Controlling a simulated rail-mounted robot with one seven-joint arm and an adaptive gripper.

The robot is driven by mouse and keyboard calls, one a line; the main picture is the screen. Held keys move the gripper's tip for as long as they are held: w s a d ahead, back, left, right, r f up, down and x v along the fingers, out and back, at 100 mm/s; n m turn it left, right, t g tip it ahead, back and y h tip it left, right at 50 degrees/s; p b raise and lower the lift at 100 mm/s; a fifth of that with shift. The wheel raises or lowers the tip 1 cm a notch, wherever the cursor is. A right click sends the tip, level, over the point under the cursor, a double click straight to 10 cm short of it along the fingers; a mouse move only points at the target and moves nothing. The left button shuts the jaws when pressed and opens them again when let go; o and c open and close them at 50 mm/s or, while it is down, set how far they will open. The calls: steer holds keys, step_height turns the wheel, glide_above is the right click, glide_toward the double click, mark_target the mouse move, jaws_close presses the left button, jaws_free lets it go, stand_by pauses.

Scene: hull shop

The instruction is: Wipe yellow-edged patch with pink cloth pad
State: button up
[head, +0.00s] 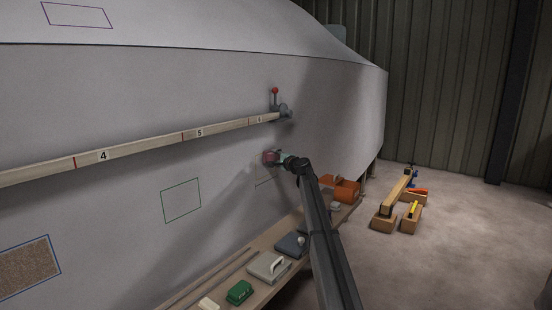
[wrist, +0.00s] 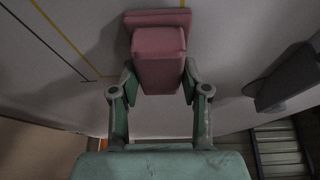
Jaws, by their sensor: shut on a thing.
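The pink cloth pad (wrist: 159,55) is between the fingers of my gripper (wrist: 160,88), which is shut on it. In the head view the pad (head: 268,158) shows at the end of my gripper (head: 277,159), close against the pale hull side. I cannot tell whether it touches the hull. Yellow edge lines (wrist: 63,37) of the patch run on the hull at the upper left of the wrist view, left of the pad. The patch's far part is out of that view or hidden behind the pad. I cannot make out yellow edging in the head view.
A numbered batten (head: 150,145) runs along the hull to a red-knobbed clamp (head: 277,104). Green (head: 181,200), blue (head: 30,268) and purple (head: 78,14) outlines mark the hull. A plank (head: 222,278) below bears a green block (head: 239,292) and other tools. Timber pieces (head: 395,200) lie on the floor.

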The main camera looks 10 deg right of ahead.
steer(key=shift+s+f+b, duration=0.1)
steer(key=shift+f+b, duration=3.6)
steer(key=shift+f, duration=1.5)
steer(key=shift+o, duration=1)
steer(key=shift+c, duration=1)
steer(key=shift+d, duration=0.1)
steer(key=shift+s+d, duration=0.4)
steer(key=shift+s, duration=0.05)
steer(key=shift+s+d+r+b, duration=0.1)
steer(key=shift+s+d+b, duration=0.25)
steer(key=shift+s+d, duration=1.45)
